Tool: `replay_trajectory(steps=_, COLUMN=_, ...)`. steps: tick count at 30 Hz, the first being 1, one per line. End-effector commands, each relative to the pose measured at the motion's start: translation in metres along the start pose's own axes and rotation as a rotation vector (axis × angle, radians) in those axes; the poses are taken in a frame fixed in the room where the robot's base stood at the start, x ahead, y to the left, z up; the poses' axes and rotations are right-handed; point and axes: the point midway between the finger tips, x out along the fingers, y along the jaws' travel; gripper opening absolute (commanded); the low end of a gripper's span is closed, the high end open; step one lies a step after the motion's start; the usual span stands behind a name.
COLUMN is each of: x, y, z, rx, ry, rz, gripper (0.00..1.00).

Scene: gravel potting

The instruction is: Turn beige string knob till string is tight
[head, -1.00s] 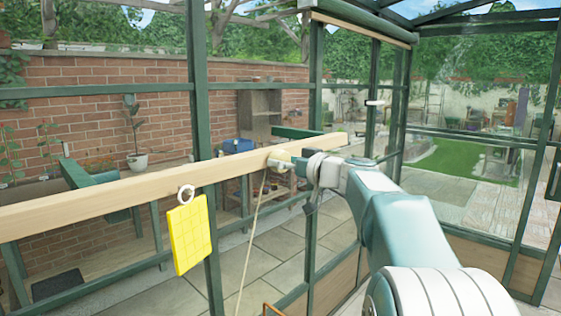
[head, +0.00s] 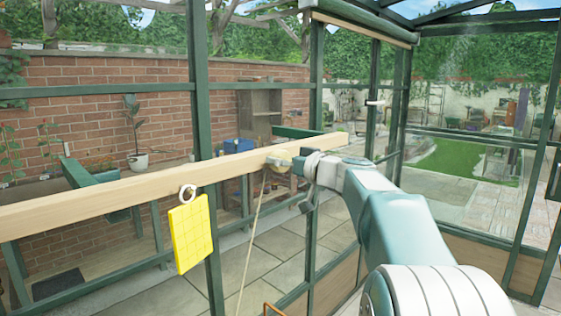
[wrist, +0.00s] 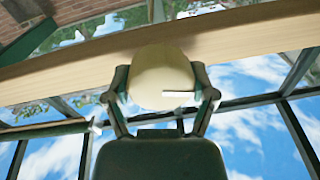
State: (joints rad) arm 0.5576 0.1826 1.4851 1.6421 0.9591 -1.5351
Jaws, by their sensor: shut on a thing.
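The round beige knob (wrist: 158,65) sits against the pale wooden beam (wrist: 265,38) in the wrist view. My gripper (wrist: 160,97) is shut on it, with one finger on each side. A small white mark shows on the knob's face. In the head view the knob (head: 280,158) is small and partly hidden by my gripper (head: 288,165), near the right end of the beam. The beige string (head: 256,215) hangs from beside the knob and slants down to the left. It looks nearly straight; its lower end is not clear.
A yellow gridded card (head: 188,235) hangs from a white ring on the beam (head: 95,201), left of the knob. Green greenhouse posts (head: 205,150) stand behind the beam. A thin orange-brown edge (head: 273,309) shows at the bottom.

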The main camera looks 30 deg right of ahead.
Motion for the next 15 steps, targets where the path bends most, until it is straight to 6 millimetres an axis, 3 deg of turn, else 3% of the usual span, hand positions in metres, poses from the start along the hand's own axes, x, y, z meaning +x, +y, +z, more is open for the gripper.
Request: replay_trajectory(steps=15, x=0.0, y=0.0019, z=0.0005, rx=0.411, ry=0.021, rz=0.0, gripper=0.25)
